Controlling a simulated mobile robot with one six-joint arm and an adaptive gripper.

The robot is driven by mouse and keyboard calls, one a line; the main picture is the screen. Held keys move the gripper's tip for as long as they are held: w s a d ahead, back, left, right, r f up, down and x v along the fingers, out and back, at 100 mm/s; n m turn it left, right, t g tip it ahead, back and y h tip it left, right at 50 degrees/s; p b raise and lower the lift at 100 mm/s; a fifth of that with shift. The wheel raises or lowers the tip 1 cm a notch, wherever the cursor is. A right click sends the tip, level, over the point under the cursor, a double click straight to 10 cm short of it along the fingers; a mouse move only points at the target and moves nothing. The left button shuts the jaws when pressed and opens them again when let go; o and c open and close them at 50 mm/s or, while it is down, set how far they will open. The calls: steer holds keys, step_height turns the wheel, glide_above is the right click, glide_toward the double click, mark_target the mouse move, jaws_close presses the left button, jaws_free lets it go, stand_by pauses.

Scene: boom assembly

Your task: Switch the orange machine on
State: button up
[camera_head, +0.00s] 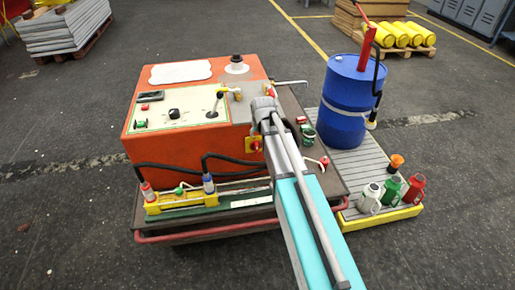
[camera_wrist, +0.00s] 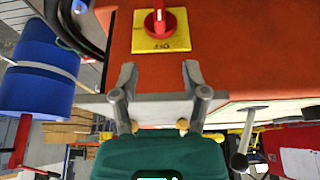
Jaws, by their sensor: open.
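The orange machine (camera_head: 175,148) stands left of centre in the head view, with a pale control panel on its top. A red rotary switch (camera_head: 254,146) on a yellow plate is on its front side, partly beside my arm. In the wrist view the red switch (camera_wrist: 159,21) has its handle in line with the picture's vertical, on the yellow plate (camera_wrist: 150,44). My gripper (camera_wrist: 160,72) is open and empty, its two fingers pointing toward the orange face, apart from the switch. The switch lies beyond the fingertips in that view. In the head view my gripper's fingertips are hard to make out.
A blue barrel (camera_head: 347,100) with a red pump stands on a grey pallet (camera_head: 352,160) to the right. Several small bottles (camera_head: 390,190) stand at the pallet's front. Black hoses (camera_head: 225,158) and a yellow fixture (camera_head: 180,203) are at the machine's front.

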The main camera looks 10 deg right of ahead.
mark_target(257, 144)
steer(key=shift+b+x, duration=5.15)
steer(key=shift+x, duration=0.7)
jaws_close()
